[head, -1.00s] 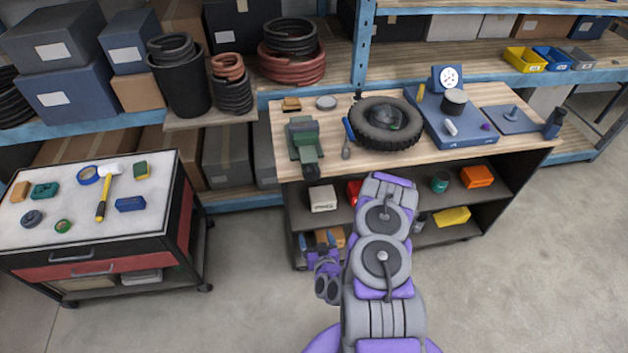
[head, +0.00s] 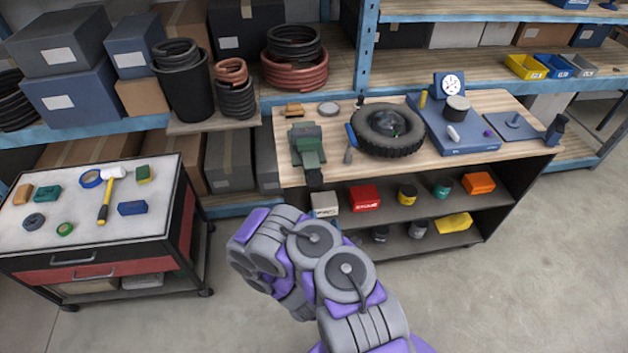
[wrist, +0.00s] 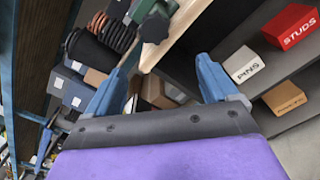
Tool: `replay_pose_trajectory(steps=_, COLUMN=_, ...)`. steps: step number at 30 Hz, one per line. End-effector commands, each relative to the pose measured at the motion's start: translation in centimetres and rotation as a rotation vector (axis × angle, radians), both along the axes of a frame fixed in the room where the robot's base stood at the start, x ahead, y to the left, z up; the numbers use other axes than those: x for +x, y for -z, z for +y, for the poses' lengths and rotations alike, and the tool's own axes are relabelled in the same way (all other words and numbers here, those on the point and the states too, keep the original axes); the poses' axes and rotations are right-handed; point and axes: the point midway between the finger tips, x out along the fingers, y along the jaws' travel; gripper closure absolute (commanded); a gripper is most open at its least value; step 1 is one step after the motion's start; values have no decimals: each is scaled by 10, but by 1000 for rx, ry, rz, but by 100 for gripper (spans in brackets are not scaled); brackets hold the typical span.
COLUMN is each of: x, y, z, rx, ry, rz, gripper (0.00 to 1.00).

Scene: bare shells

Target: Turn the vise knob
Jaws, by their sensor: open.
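The green vise (head: 306,146) stands on the left front of the wooden workbench (head: 460,165) in the head view. Its dark knob (head: 314,178) sticks out past the bench's front edge.
Under the bench, shelves hold a white PINS box (head: 324,204), a red STUDS box (head: 364,197) and several cans. A tire (head: 388,130) lies on the bench. A tool cart (head: 95,255) stands at left. The floor at right is clear.

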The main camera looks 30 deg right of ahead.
Motion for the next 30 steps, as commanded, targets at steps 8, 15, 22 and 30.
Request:
replay_pose_trajectory(steps=8, x=11, y=-7, z=-1, rx=-46, ry=-5, rz=-16, gripper=13)
replay_pose_trajectory(steps=15, x=33, y=-7, z=-7, rx=-48, ry=-6, rz=-19, gripper=13)
replay_pose_trajectory(steps=22, x=53, y=-6, z=-13, rx=-44, ry=-6, rz=-21, gripper=13)
replay_pose_trajectory(steps=30, x=73, y=-4, z=-18, rx=-43, ry=-6, rz=-19, gripper=13)
